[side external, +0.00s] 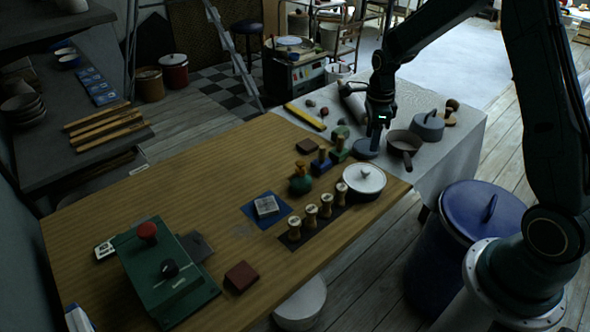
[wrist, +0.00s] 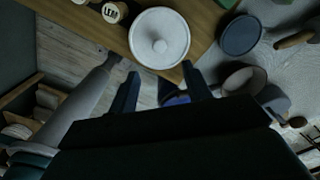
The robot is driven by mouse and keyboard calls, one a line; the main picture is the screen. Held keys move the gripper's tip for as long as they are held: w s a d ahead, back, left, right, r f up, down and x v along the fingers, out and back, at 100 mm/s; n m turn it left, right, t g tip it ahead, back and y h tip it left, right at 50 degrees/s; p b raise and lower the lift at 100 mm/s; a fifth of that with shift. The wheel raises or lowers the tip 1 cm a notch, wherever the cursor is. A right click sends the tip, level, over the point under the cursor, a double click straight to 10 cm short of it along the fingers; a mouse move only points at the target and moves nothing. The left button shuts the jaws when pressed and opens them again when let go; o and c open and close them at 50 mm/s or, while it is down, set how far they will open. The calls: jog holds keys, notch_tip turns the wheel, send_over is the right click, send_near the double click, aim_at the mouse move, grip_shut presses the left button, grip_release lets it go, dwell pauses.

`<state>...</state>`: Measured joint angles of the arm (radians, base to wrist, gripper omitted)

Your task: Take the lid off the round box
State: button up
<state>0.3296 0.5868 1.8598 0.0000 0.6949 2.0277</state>
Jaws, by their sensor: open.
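The round box with its white lid (side external: 364,177) stands at the right end of the wooden table, the lid on top with a central knob. In the wrist view the round white lid (wrist: 176,22) and its knob lie ahead of my fingertips. My gripper (side external: 377,132) hangs beyond the box, in front of or above a blue-grey disc (side external: 364,153); the height is hard to tell. My gripper in the wrist view (wrist: 160,82) has its two fingers apart with nothing between them.
Several wooden stamps (side external: 310,216) stand in a row left of the box. A blue bin (side external: 470,225) stands below the table edge.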

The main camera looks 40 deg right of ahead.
send_over(366, 170)
jog(key=shift+w+d+f, duration=0.1)
jog(key=shift+f, duration=2.7)
jog(key=shift+f, duration=2.6)
jog(key=c, duration=1.1)
